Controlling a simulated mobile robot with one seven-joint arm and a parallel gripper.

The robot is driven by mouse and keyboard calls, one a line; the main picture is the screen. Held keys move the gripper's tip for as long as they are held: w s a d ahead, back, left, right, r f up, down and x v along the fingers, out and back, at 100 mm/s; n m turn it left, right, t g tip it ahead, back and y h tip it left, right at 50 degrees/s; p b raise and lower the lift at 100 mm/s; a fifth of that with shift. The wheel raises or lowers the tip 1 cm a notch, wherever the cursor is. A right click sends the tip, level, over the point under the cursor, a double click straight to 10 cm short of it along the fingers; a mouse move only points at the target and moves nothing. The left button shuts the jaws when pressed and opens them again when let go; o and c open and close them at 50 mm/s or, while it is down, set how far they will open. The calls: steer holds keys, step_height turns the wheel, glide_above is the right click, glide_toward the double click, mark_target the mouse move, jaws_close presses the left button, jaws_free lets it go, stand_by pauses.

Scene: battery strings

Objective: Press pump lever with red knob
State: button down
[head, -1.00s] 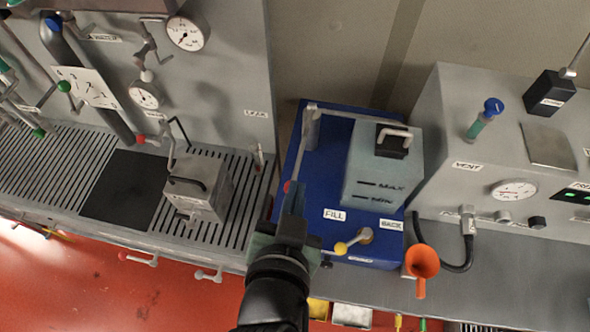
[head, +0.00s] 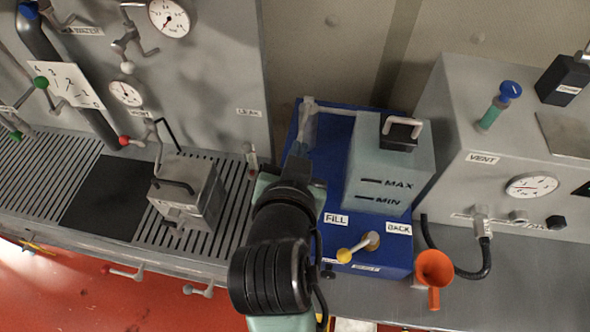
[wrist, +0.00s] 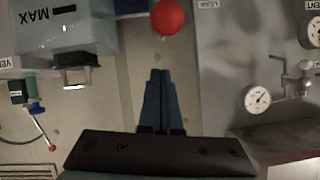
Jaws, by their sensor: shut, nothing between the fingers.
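The red knob (wrist: 167,17) of the pump lever shows large at the top of the wrist view. It lies just past my closed fingertips in that picture; I cannot tell whether they touch. In the head view the knob is hidden behind my gripper and arm. The upper end of the lever, a pale grey post (head: 308,112), stands at the back left of the blue pump base (head: 390,263). My gripper (head: 301,150) is shut and empty over the left side of that base. Its dark blue fingers are together in the wrist view (wrist: 160,74).
A translucent tank (head: 375,165) marked MAX and MIN stands on the blue base. A yellow-knobbed valve handle (head: 344,256) is in front of it. An orange funnel (head: 434,268) is at right. A grey metal box (head: 190,195) sits on the slotted tray at left.

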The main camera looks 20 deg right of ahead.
steer(key=shift+w+a+f+p, duration=0.1)
steer(key=shift+a+f+p, duration=0.1)
steer(key=shift+f, duration=0.85)
steer(key=shift+w+a+f+p, duration=0.1)
steer(key=shift+a+f+p, duration=0.1)
steer(key=shift+f, duration=0.8)
